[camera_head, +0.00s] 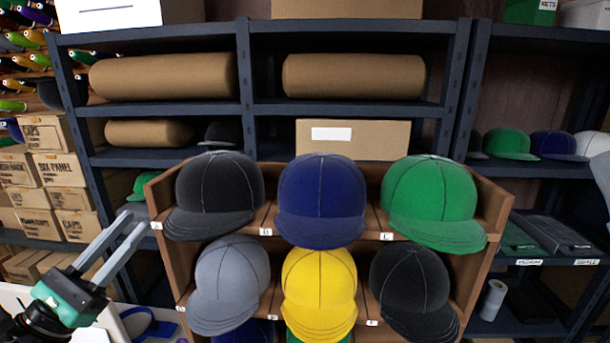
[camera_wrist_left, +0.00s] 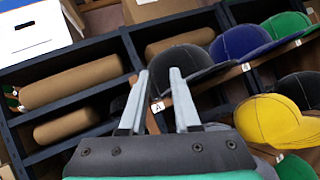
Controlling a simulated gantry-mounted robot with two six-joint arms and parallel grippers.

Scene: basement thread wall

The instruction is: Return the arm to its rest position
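My left gripper (camera_head: 136,222) shows at the lower left of the head view, with its two grey fingers pointing up and right toward the wooden cap rack (camera_head: 154,190). The fingers stand apart with nothing between them. In the left wrist view the gripper (camera_wrist_left: 159,73) also shows open and empty, its tips overlapping the black cap (camera_wrist_left: 184,65) area in the picture. The head view shows the tips left of the dark grey cap (camera_head: 218,190), apart from it. My right gripper is not in view.
The rack holds a blue cap (camera_head: 321,195), a green cap (camera_head: 432,195), a light grey cap (camera_head: 228,280), a yellow cap (camera_head: 318,290) and a black cap (camera_head: 411,285). Dark shelving with brown rolls (camera_head: 165,76) stands behind. Cardboard boxes (camera_head: 60,168) are stacked at left.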

